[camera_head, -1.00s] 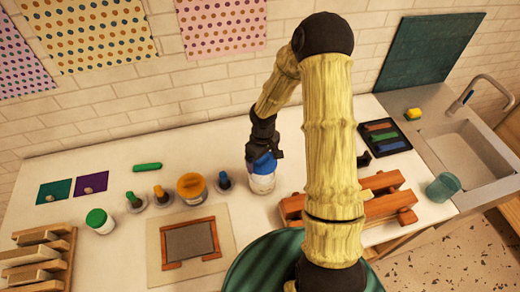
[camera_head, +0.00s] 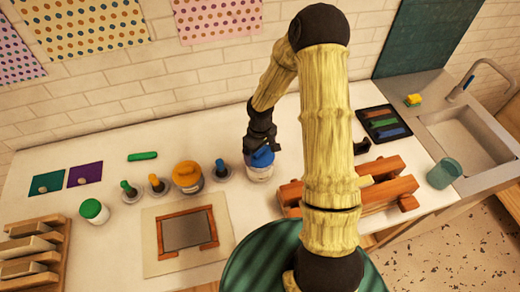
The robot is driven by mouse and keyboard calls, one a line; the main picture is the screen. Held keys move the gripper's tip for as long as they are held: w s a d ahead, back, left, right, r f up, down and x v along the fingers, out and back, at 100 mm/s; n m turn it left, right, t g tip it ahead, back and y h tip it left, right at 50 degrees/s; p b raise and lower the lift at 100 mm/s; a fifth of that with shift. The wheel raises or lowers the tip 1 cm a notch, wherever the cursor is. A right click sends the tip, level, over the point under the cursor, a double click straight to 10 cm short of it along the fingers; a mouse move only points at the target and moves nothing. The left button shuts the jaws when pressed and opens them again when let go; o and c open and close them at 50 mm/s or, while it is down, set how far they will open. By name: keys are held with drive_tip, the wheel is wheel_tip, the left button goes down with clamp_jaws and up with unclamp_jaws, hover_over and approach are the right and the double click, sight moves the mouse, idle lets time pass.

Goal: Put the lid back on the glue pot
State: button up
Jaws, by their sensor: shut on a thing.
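My gripper (camera_head: 262,141) is shut on a blue lid (camera_head: 261,158). The lid sits at the mouth of a whitish glue pot (camera_head: 260,174), which stands upright on the white worktop. The gripper is directly above the pot, with its fingers pointing down. The lid looks in line with the pot and touching or almost touching its rim. The fingers hide part of the lid, so I cannot tell whether it is fully seated.
To the left stand a blue-topped bottle (camera_head: 222,171), an orange-lidded jar (camera_head: 187,176), two smaller bottles and a green-lidded jar (camera_head: 94,211). Wooden blocks (camera_head: 388,185) lie to the right. A framed board (camera_head: 188,232) lies in front.

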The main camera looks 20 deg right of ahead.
drive_tip(key=shift+f+b, duration=0.8)
drive_tip(key=shift+f, duration=0.5)
drive_tip(key=shift+f, duration=0.15)
idle(1.2)
drive_tip(key=o, duration=0.6)
drive_tip(key=shift+o, duration=0.2)
drive_tip(key=shift+r+p, duration=2.75)
drive_tip(key=shift+r, duration=0.8)
